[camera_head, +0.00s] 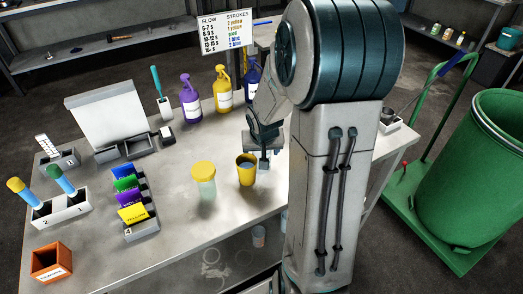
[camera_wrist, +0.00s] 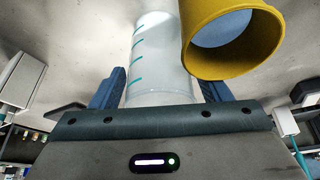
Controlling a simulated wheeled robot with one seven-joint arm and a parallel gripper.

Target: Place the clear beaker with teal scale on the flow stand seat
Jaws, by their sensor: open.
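The clear beaker with teal scale (camera_wrist: 152,62) shows in the wrist view between the two open fingers of my gripper (camera_wrist: 160,90). Whether the fingers touch it cannot be told, and its lower end in that picture runs behind the gripper body. In the head view my gripper (camera_head: 265,160) is low over the table, just right of a yellow cup (camera_head: 246,175), and I cannot make out the beaker there. The yellow cup also shows in the wrist view (camera_wrist: 188,40), overlapping the beaker's right side. I cannot make out the flow stand seat.
A pale jar with a yellow lid (camera_head: 204,188) stands left of the cup. Pump bottles (camera_head: 190,102) line the back of the table. Labelled colour packets (camera_head: 132,213) and a two-slot holder (camera_head: 62,212) are at left. A green bin (camera_head: 465,170) stands right.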

